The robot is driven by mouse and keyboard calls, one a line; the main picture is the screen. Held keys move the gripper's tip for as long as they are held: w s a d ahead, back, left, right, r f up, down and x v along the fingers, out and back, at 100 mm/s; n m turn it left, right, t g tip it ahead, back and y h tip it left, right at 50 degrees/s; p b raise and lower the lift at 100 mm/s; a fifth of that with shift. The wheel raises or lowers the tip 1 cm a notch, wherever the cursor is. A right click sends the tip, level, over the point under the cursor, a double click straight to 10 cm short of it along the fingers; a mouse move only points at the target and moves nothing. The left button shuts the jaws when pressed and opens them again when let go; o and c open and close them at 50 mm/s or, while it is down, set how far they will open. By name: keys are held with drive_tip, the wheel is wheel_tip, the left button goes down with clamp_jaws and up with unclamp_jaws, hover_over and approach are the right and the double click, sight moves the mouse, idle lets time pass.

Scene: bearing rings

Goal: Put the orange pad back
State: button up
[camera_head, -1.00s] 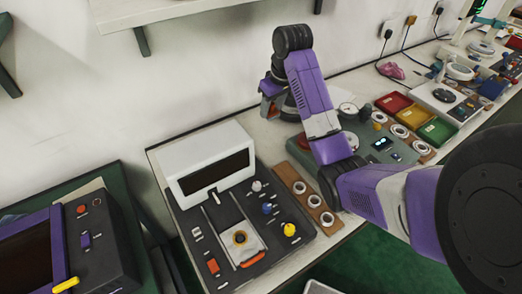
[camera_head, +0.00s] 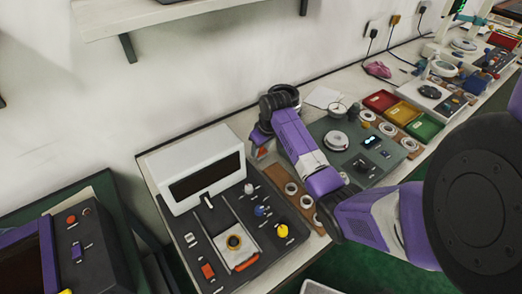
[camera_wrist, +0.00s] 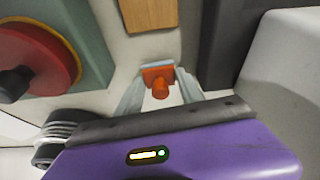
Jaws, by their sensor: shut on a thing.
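The orange pad (camera_wrist: 158,80), a small square plate with a round knob, sits between the fingertips of my gripper (camera_wrist: 160,88) in the wrist view. The fingers are shut on it. In the head view my gripper (camera_head: 260,151) is low behind the wooden ring strip (camera_head: 288,186), between the white-hooded machine and the grey-green station. A bit of orange shows there. Whether the pad touches the table is not clear.
The white-hooded machine (camera_head: 197,168) stands left of my gripper. The grey-green station (camera_head: 352,150) with dials stands right. Red (camera_head: 380,100), yellow (camera_head: 402,113) and green (camera_head: 425,127) trays lie farther right. A red disc (camera_wrist: 38,58) is close at left in the wrist view.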

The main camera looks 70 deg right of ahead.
drive_tip(key=shift+f, duration=0.7)
drive_tip(key=shift+f, duration=0.15)
drive_tip(key=o, duration=1.5)
drive_tip(key=b+v, duration=0.1)
drive_tip(key=v, duration=1.1)
